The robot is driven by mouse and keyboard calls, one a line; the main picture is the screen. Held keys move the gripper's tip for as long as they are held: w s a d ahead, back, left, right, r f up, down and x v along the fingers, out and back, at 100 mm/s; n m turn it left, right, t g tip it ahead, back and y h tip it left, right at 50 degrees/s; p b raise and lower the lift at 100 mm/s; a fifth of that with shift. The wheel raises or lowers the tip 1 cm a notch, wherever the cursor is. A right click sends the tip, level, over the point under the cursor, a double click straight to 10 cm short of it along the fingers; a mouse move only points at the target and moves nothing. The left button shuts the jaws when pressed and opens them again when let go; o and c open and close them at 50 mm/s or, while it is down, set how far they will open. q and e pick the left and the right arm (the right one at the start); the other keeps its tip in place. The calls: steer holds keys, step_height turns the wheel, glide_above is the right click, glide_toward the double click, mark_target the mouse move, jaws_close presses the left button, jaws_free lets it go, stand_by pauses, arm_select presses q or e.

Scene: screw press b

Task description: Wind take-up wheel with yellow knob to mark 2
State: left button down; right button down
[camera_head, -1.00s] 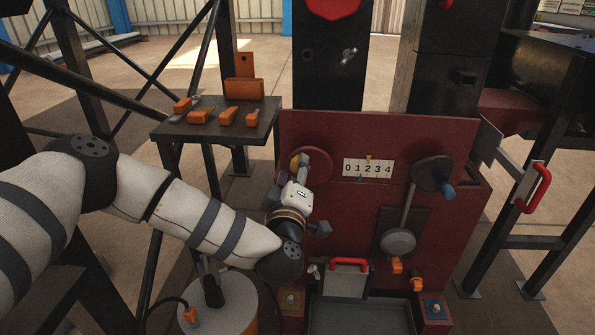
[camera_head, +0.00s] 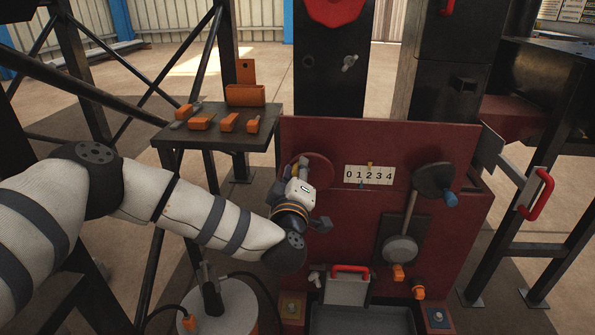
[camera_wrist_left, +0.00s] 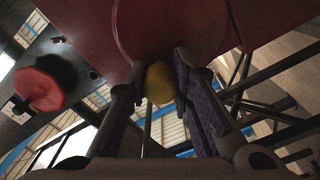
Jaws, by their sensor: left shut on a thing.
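The take-up wheel (camera_head: 320,171) is a dark red disc at the upper left of the red machine panel. Its yellow knob (camera_head: 295,172) is at the wheel's left side, partly hidden by my left gripper (camera_head: 298,170). In the left wrist view, the yellow knob (camera_wrist_left: 160,83) sits between the two dark fingers of the gripper (camera_wrist_left: 160,95), which is shut on it. The wheel's edge (camera_wrist_left: 170,35) shows behind. The white scale (camera_head: 369,174) reads 0 to 4. A yellow marker stands above 2, and a blue pointer (camera_head: 361,184) is below, near 1. My right gripper is out of view.
A red-handled plate (camera_head: 349,270) is below. A side table (camera_head: 262,128) with orange pieces stands left of the panel.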

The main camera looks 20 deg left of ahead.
arm_select(q)
steer(key=shift+d+r+m+p, duration=0.3)
steer(key=shift+r+m+p, duration=0.2)
steer(key=shift+m+p, duration=0.45)
steer(key=shift+w+d+r+m+p, duration=0.1)
steer(key=shift+w+d+m+p, duration=0.1)
steer(key=shift+m+p, duration=0.6)
steer(key=shift+w+d+m+p, duration=0.1)
steer(key=shift+d+m+p, duration=0.25)
steer(key=shift+m+p, duration=0.65)
steer(key=shift+w+d+m+p, duration=0.1)
steer(key=shift+d+m+p, duration=0.35)
steer(key=shift+m, duration=0.9)
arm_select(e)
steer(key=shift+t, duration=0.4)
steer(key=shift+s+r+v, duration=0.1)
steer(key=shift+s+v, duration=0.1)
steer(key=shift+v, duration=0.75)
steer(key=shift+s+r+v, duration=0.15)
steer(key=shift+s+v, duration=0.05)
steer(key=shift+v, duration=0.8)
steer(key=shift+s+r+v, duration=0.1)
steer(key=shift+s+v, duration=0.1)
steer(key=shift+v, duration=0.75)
arm_select(q)
steer(key=shift+a, duration=0.1)
steer(key=shift+f, duration=0.2)
steer(key=c, duration=1.4)
jaws_free()
steer(key=shift+s, duration=0.1)
